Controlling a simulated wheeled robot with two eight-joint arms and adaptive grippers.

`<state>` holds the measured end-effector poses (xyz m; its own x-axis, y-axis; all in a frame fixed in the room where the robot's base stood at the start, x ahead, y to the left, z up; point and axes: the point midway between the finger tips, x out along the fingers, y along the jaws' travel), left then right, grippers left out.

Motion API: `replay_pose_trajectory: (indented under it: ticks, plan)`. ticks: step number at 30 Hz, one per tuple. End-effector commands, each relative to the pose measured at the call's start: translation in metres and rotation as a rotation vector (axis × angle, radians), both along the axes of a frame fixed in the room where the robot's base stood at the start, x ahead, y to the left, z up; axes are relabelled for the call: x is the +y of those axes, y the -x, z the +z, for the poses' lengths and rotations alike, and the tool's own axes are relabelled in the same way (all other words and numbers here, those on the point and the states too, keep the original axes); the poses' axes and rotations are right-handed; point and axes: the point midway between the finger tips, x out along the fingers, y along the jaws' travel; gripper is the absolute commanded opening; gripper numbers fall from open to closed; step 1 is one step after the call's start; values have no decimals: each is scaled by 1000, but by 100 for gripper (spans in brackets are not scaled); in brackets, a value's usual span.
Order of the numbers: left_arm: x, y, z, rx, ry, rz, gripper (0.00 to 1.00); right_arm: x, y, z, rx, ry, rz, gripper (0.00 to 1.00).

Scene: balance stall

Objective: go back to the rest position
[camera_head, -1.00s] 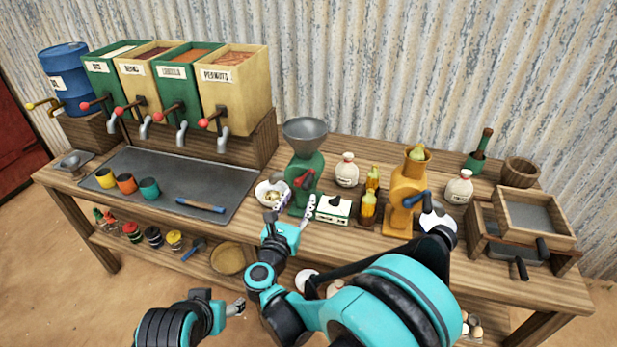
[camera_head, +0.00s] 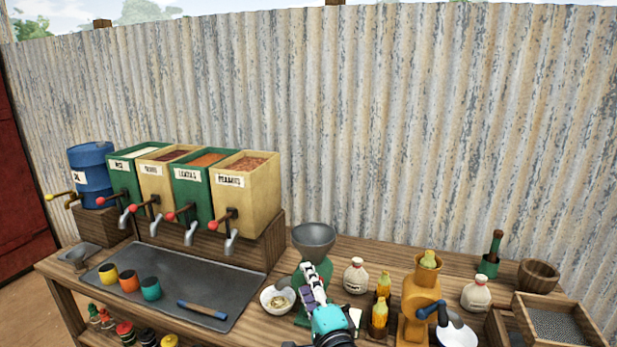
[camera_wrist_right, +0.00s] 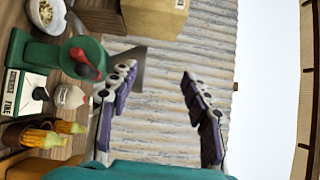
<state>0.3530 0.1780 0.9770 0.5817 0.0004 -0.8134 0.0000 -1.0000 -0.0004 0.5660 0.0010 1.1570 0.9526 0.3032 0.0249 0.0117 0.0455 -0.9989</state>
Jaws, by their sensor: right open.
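My right gripper (camera_head: 314,281) is raised in front of the green grinder (camera_head: 326,268), covering much of it in the head view. In the right wrist view its two fingers (camera_wrist_right: 160,95) are spread apart with nothing between them, only the corrugated wall behind. The green grinder with its red knob (camera_wrist_right: 84,62) shows at the left of the wrist view. My left gripper is out of the head view.
The wooden bench (camera_head: 262,333) holds a bowl (camera_head: 278,300), a yellow grinder (camera_head: 419,299), bottles, white jars (camera_head: 356,276) and dispensers (camera_head: 248,190). Three cups (camera_head: 129,281) stand on the dark tray (camera_head: 190,287). Space above the bench is open before the corrugated wall (camera_head: 400,120).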

Motion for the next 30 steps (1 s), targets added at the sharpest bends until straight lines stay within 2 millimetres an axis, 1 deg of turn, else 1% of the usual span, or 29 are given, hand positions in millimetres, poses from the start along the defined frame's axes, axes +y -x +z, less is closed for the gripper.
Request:
replay_pose_trajectory:
  ticks: [1,2,3,5,6,7,9,12,15,18,20,30]
  plan:
    - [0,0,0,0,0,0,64,-13,16,-11,20,188,30,48]
    - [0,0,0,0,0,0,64,-19,27,-21,38,312,56,48]
    - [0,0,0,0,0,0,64,-30,42,-36,65,476,92,48]
    - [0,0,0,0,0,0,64,-51,67,-64,119,717,149,48]
    - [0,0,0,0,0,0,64,-67,86,-83,163,869,192,48]
    - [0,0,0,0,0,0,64,-80,100,-97,197,972,224,48]
    - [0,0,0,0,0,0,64,-108,130,-124,276,1169,297,48]
    - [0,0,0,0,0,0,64,-142,168,-153,378,1368,389,48]
    - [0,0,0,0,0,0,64,-165,195,-170,453,1487,457,48]
    - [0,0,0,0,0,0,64,-177,209,-177,493,1544,496,48]
    - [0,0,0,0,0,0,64,-180,213,-179,504,1558,506,48]
    - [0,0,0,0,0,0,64,-180,213,-179,504,1560,509,48]
